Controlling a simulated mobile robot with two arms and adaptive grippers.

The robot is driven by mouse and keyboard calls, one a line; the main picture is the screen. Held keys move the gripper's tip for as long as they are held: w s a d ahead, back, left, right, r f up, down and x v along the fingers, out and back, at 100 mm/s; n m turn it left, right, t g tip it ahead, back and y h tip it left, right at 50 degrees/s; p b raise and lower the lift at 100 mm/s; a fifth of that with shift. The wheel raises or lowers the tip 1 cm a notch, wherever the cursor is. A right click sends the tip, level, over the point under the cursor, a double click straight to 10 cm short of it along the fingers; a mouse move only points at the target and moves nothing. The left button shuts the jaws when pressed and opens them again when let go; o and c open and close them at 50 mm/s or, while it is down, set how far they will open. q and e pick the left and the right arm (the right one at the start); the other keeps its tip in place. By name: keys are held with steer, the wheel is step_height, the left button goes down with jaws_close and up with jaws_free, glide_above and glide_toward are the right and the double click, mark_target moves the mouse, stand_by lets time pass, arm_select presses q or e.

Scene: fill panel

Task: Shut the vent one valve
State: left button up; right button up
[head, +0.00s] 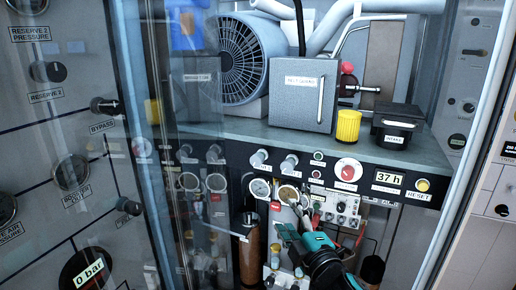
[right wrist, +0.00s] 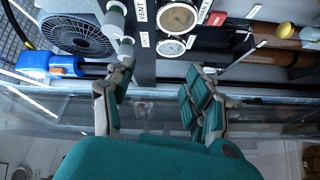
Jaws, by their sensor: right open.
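Two pale grey valve knobs sit side by side on the dark front strip of the panel in the head view, a left knob (head: 260,157) and a right knob (head: 289,163). Their small labels are hard to read there. The right wrist view shows two knobs, an upper one (right wrist: 115,15) and a lower one (right wrist: 125,46), with a sideways label starting "VENT"; its number is unclear. My right gripper (right wrist: 161,68) is open and empty. Its left finger is close to the lower knob; contact cannot be told. It also shows below the gauges in the head view (head: 296,222). My left gripper is not in view.
Gauges (head: 261,187) sit below the knobs. A clear door pane (head: 165,140) stands at the left, with reflections. A grey box (head: 305,95), a yellow cup (head: 348,126) and a black intake box (head: 398,125) stand on the shelf. A brown cylinder (head: 249,262) stands below.

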step_height(320, 180, up, 6)
steer(key=s+a+n+y, duration=0.1)
steer(key=s, duration=0.1)
steer(key=p, duration=0.6)
glide_toward(257, 165)
steer(key=shift+t, duration=0.3)
steer(key=x, duration=0.8)
steer(key=shift+w+r, duration=0.25)
steer(key=shift+w, duration=0.05)
steer(key=shift+x, duration=0.75)
steer(key=shift+f, duration=0.1)
steer(key=c, duration=1.1)
steer(key=shift+f+b, duration=0.2)
steer(key=shift+b, duration=0.15)
jaws_close()
steer(key=m+t+b, duration=0.1)
steer(key=m+b, duration=0.1)
steer(key=b, duration=0.5)
steer(key=m+t+b, duration=0.2)
steer(key=b, duration=0.6)
steer(key=f+m+t+h+b, duration=0.1)
steer(key=m+t+b, duration=0.1)
steer(key=b, duration=0.5)
steer(key=shift+a+b, duration=0.15)
steer(key=shift+b, duration=0.15)
steer(key=shift+r+m+b, duration=0.25)
steer(key=shift+m+b, duration=0.25)
steer(key=shift+b, duration=0.05)
